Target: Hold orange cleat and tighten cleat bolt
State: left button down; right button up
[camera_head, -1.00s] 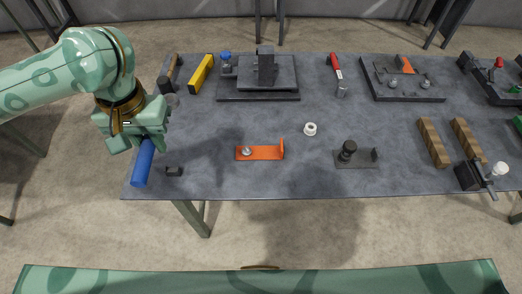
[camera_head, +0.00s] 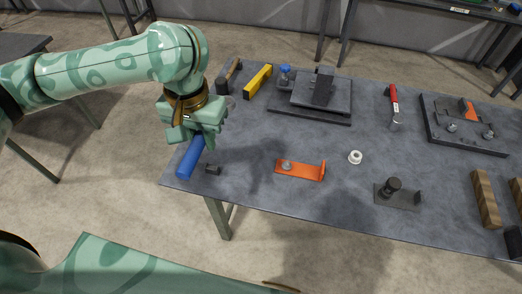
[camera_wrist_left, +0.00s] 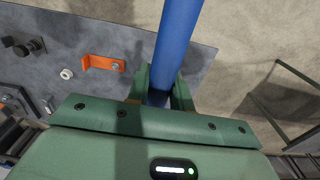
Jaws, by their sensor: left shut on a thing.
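The orange cleat (camera_head: 306,172) lies on the grey table, a flat strip with one upturned end. The cleat bolt (camera_head: 287,166) shows as a grey metal head at its left end. In the left wrist view the orange cleat (camera_wrist_left: 103,63) is to the left, with its bolt (camera_wrist_left: 115,67). My left gripper (camera_head: 198,138) is at the table's left end, left of the cleat and apart from it. It is shut on a blue cylindrical handle (camera_head: 190,158), which also shows between the fingers in the left wrist view (camera_wrist_left: 175,45). The handle's far end is hidden. My right gripper is out of view.
A white ring (camera_head: 355,157) and a dark bracket with a knob (camera_head: 392,187) lie to the right. A stepped dark block (camera_head: 312,95) stands behind. The table (camera_head: 255,140) is clear around the cleat.

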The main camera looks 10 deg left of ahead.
pick_arm(q)
jog(key=shift+s+d+f, duration=0.2)
jog(key=shift+s+f, duration=0.05)
jog(key=shift+f, duration=0.05)
jog(key=w+d+f, duration=0.4)
jog(key=d+f, duration=0.2)
jog(key=f, duration=0.2)
jog(key=w+d+f, duration=0.4)
jog(key=d+f, duration=0.1)
jog(key=f, duration=0.4)
jog(key=w+a+f+m, duration=0.1)
jog(key=a+f+m, duration=0.1)
jog(key=f, duration=0.2)
jog(key=w+a+f+m, duration=0.2)
jog(key=f+m, duration=0.1)
jog(key=f, duration=0.1)
jog(key=w+a+f+m, duration=0.2)
jog(key=f, duration=0.3)
jog(key=shift+w+m, duration=0.25)
jog(key=shift+m, duration=0.15)
jog(key=shift+w+d+r+m, duration=0.1)
jog(key=shift+w+d+m, duration=0.1)
jog(key=shift+m, duration=0.8)
jog(key=shift+a, duration=0.1)
